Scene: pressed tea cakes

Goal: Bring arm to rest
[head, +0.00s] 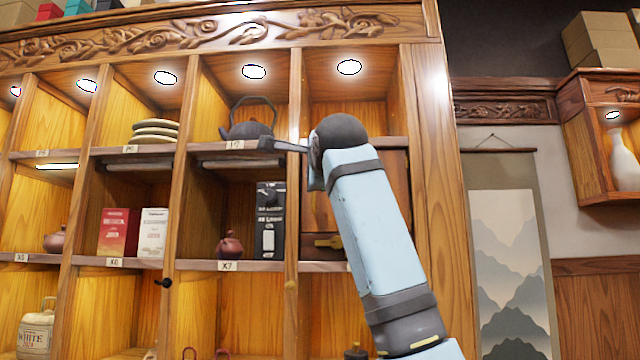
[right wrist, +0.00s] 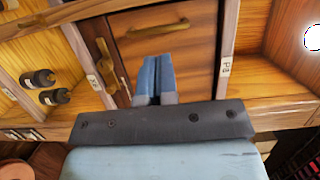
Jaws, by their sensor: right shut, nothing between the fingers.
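My right arm (head: 375,235) rises from the bottom right of the head view, in front of the wooden shelf cabinet. Its gripper (head: 272,144) shows small and edge-on, pointing left, in front of the shelf edge near the dark kettle (head: 250,125). I cannot tell from this view whether it touches anything. In the right wrist view the two blue fingers of my right gripper (right wrist: 155,70) lie together with nothing between them, in front of a wooden drawer (right wrist: 160,40) with a brass handle. My left arm and gripper are not in view.
The cabinet shelves hold stacked tea cakes (head: 154,131), red and white boxes (head: 118,232), a black box (head: 269,220) and small teapots (head: 230,245). A hanging scroll (head: 508,260) and a white vase (head: 624,160) are to the right. Dark bottles (right wrist: 40,78) show in the right wrist view.

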